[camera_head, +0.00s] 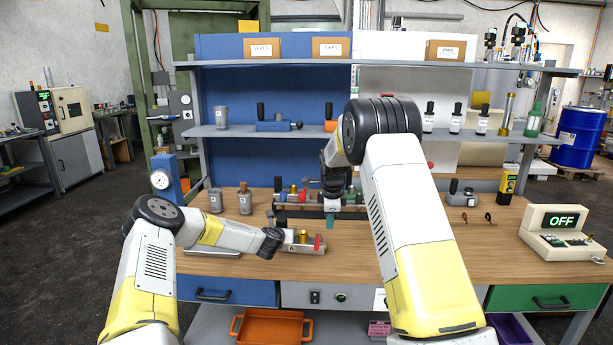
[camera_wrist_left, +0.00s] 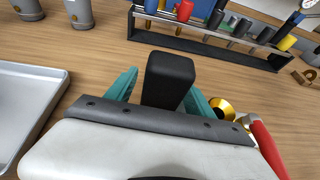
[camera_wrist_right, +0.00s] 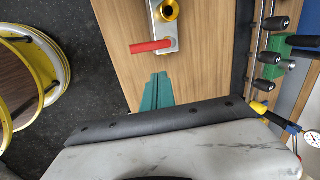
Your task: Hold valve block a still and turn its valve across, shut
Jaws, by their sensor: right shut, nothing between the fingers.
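Valve block a (camera_head: 290,247) is a grey block marked A on the bench, with a brass fitting (camera_head: 304,236) and a red valve handle (camera_head: 317,243). In the right wrist view the red handle (camera_wrist_right: 151,46) lies across the block (camera_wrist_right: 160,25). My left gripper (camera_head: 271,241) is at the block's left end. In the left wrist view its teal fingers (camera_wrist_left: 165,98) are on both sides of a black upright grip (camera_wrist_left: 168,75) and look closed on it. My right gripper (camera_head: 331,221) points down behind the block. Its teal fingertips (camera_wrist_right: 157,92) are together, empty and apart from the handle.
A flat tray (camera_wrist_left: 25,105) lies left of my left gripper. Grey canisters (camera_head: 215,202) stand at the back left. A box reading OFF (camera_head: 560,222) stands at the right. The bench front between is clear.

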